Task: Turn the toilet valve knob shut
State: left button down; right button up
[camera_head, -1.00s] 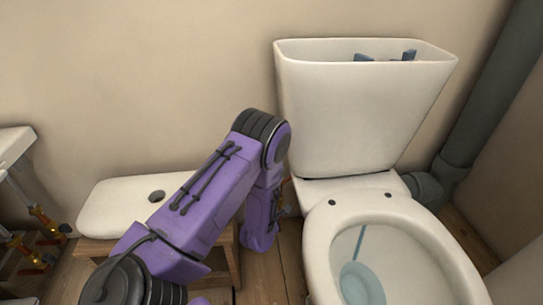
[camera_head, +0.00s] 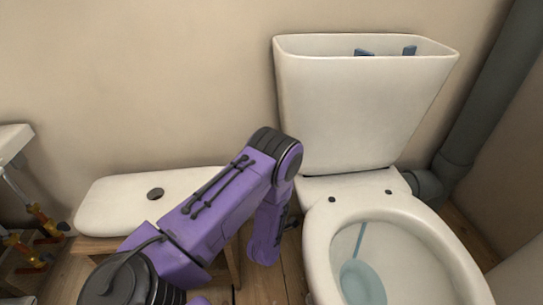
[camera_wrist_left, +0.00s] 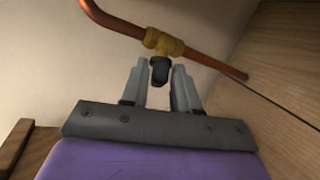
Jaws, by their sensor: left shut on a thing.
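The toilet valve shows in the left wrist view as a brass body (camera_wrist_left: 163,43) on a copper pipe (camera_wrist_left: 205,61). Its dark knob (camera_wrist_left: 159,70) hangs below the body. My left gripper (camera_wrist_left: 160,75) is shut on the knob, with a grey finger on each side of it. In the head view my purple left arm reaches down beside the toilet, and its gripper and the valve are hidden behind the arm. My right gripper is in neither view.
The toilet bowl (camera_head: 318,240) and its lidless cistern (camera_head: 365,110) stand right of my arm. The cistern lid (camera_head: 115,205) lies on a wooden stool (camera_head: 95,245) at left. A grey drain pipe (camera_head: 485,90) runs at far right.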

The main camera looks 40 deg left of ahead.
pick_arm(q)
jog(key=shift+d+f+m+t+y+b, duration=0.1)
jog(key=shift+f+m+t+y+b, duration=0.15)
jog(key=shift+m+y, duration=0.25)
jog(key=shift+f+m+t+y+b, duration=0.1)
jog(key=shift+m+t+y+b, duration=0.15)
jog(key=shift+m+t+y, duration=0.2)
jog(key=shift+m+t+y+b, duration=0.3)
jog(key=shift+m+t, duration=0.1)
jog(key=shift+m, duration=0.15)
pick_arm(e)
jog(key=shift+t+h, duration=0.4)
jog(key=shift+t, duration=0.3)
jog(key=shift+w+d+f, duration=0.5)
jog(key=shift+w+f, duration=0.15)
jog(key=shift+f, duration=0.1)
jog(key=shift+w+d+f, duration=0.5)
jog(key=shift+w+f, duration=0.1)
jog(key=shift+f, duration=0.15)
pick_arm(q)
jog(key=c, duration=1.1)
grip_release()
jog(key=shift+o, duration=0.2)
